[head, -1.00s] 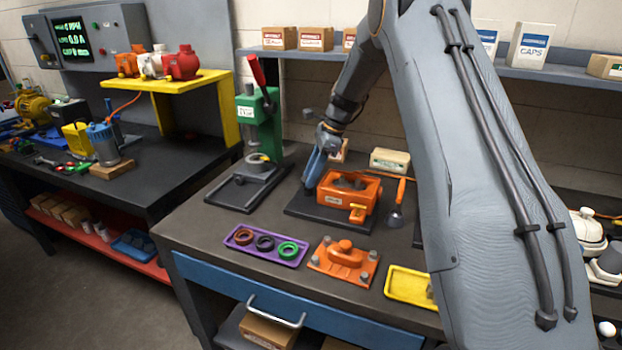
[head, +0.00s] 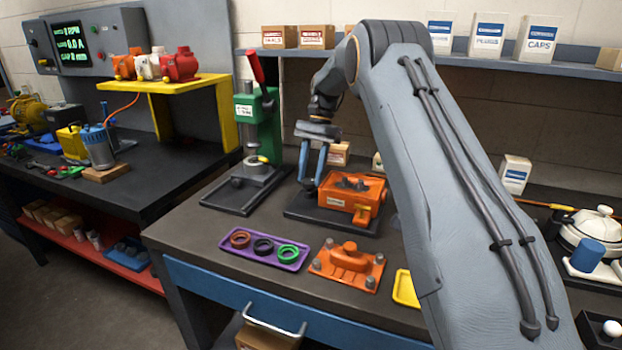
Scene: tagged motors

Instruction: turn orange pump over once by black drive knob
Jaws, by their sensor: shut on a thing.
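The orange pump (head: 368,190) sits with its top open on a dark base plate on the bench, dark parts showing inside. My gripper (head: 311,184) points down at the pump's left end, its two blue fingers either side of the small black drive knob (head: 309,185). It is shut on the knob, which the fingers largely hide. An orange cover (head: 347,268) with several grey bolts at its corners lies apart, in front of the pump.
A purple tray (head: 297,265) holds brown, black and green rings. A yellow tray (head: 402,290) is partly hidden by my arm. A green press (head: 262,125) with a red lever stands left of the pump. A shelf with boxes runs behind.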

